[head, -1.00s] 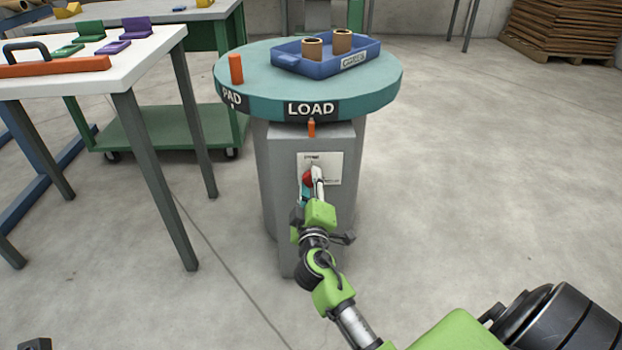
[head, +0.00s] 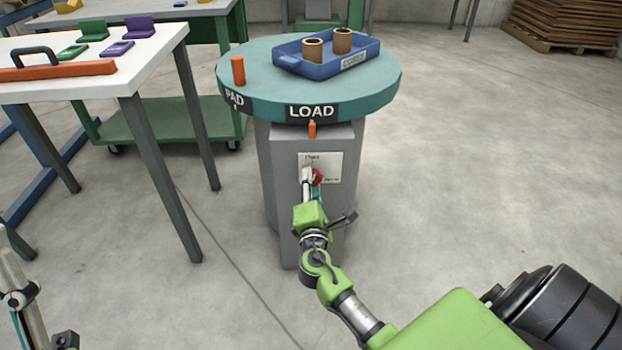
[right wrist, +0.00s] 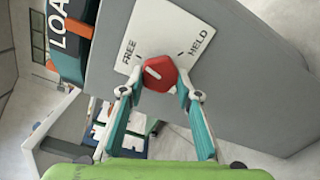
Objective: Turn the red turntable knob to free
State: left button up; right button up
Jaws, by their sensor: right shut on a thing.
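The red knob (right wrist: 159,75) sits on a white plate (right wrist: 172,38) marked FREE and HELD, on the front of the grey pedestal (head: 333,143). The white line on the knob slants toward the FREE side in the right wrist view. My right gripper (right wrist: 158,90) is shut on the knob, one finger on each side. In the head view the knob (head: 317,177) is partly hidden by my right gripper (head: 311,180). Part of my left gripper (head: 22,300) shows at the lower left edge, cut off, far from the knob; its jaw state is unclear.
Above the pedestal is the teal turntable (head: 240,90) with its LOAD label, an orange peg (head: 238,70) and a blue tray (head: 320,68) holding two brown tubes. A white table (head: 150,62) stands at left.

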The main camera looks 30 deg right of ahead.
pick_arm(q)
jog(key=w+d+f+g+y+p, duration=0.1)
jog(key=w+f+g, duration=0.3)
jog(key=w+f, duration=0.1)
jog(key=shift+w+f+y, duration=0.4)
jog(key=shift+w, duration=0.45)
pick_arm(e)
jog(key=shift+f+n, duration=0.15)
jog(key=shift+n, duration=1.45)
pick_arm(q)
jog(key=shift+d, duration=0.1)
pick_arm(e)
jog(key=o, duration=1.1)
jog(key=v, duration=1.2)
jog(key=shift+s, duration=0.1)
